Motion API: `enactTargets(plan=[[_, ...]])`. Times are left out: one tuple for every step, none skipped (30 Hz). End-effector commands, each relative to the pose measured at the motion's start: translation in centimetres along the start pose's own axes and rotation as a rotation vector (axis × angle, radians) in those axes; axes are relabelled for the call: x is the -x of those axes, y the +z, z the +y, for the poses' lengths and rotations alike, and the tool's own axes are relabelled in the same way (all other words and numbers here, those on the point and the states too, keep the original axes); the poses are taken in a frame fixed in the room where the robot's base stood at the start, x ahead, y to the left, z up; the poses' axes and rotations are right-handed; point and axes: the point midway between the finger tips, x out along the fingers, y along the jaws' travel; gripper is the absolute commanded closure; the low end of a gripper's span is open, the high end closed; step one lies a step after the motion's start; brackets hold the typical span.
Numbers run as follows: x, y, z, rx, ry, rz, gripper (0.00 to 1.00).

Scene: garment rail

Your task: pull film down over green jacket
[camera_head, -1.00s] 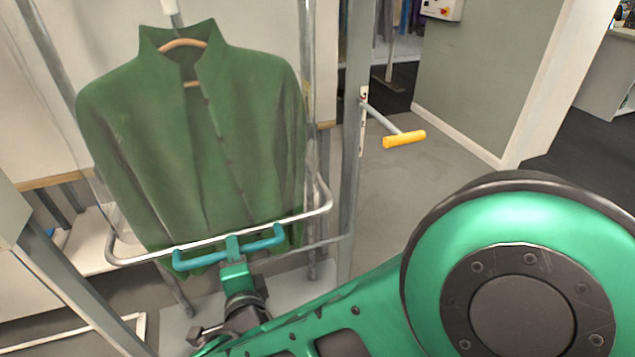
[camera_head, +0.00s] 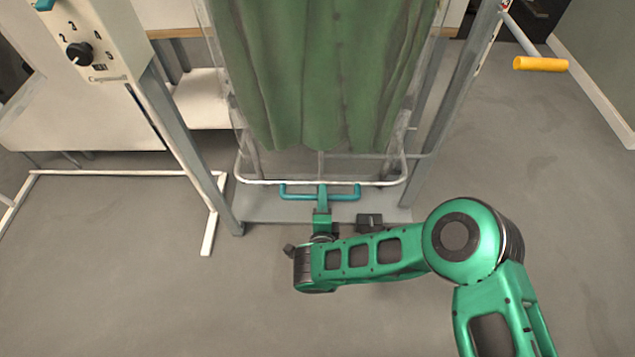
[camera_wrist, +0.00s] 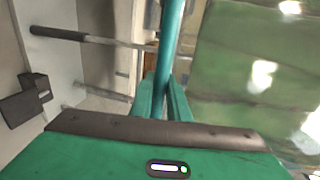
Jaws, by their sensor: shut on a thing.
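The green jacket (camera_head: 320,70) hangs inside the stand, with its lower part in the head view and its top out of frame. Clear film (camera_head: 226,95) hangs around it; in the wrist view glare shows on the film (camera_wrist: 262,77) in front of green cloth. The film's pale metal hoop (camera_head: 255,181) is level, slightly below the jacket's hem. A teal handle (camera_head: 297,196) sits on the hoop's front. My gripper (camera_head: 322,195) is shut on the handle's middle; the wrist view shows both fingers (camera_wrist: 164,98) around the handle bar (camera_wrist: 173,40).
Grey posts (camera_head: 461,100) flank the hoop, above a grey base plate (camera_head: 265,208). A dial box (camera_head: 100,40) is at upper left, and a yellow-gripped lever (camera_head: 540,64) sticks out at upper right. A white floor frame (camera_head: 120,173) lies at left. The front floor is open.

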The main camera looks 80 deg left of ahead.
Motion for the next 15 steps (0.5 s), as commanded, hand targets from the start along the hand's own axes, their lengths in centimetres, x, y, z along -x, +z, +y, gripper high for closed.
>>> enactTargets(plan=[[-0.24,-0.95,0.62,0.004,0.002,0.012,1.0],[-0.29,-1.09,0.8,0.003,0.001,0.014,1.0],[-0.34,-1.25,0.97,0.003,0.001,0.016,1.0],[-0.38,-1.35,1.07,0.002,0.0,0.018,1.0],[-0.41,-1.43,1.15,0.002,0.0,0.019,1.0],[-0.43,-1.51,1.22,0.002,-0.001,0.02,1.0],[-0.45,-1.56,1.25,0.002,-0.001,0.02,1.0],[-0.46,-1.59,1.27,0.001,-0.001,0.02,1.0],[-0.47,-1.62,1.27,0.001,-0.002,0.021,1.0],[-0.48,-1.63,1.26,0.001,-0.002,0.021,1.0],[-0.48,-1.64,1.24,0.001,-0.002,0.021,1.0],[-0.49,-1.66,1.22,0.001,-0.002,0.021,1.0],[-0.5,-1.67,1.21,0.001,-0.003,0.022,1.0],[-0.5,-1.69,1.2,0.001,-0.003,0.022,1.0],[-0.51,-1.71,1.17,0.001,-0.003,0.022,1.0]])
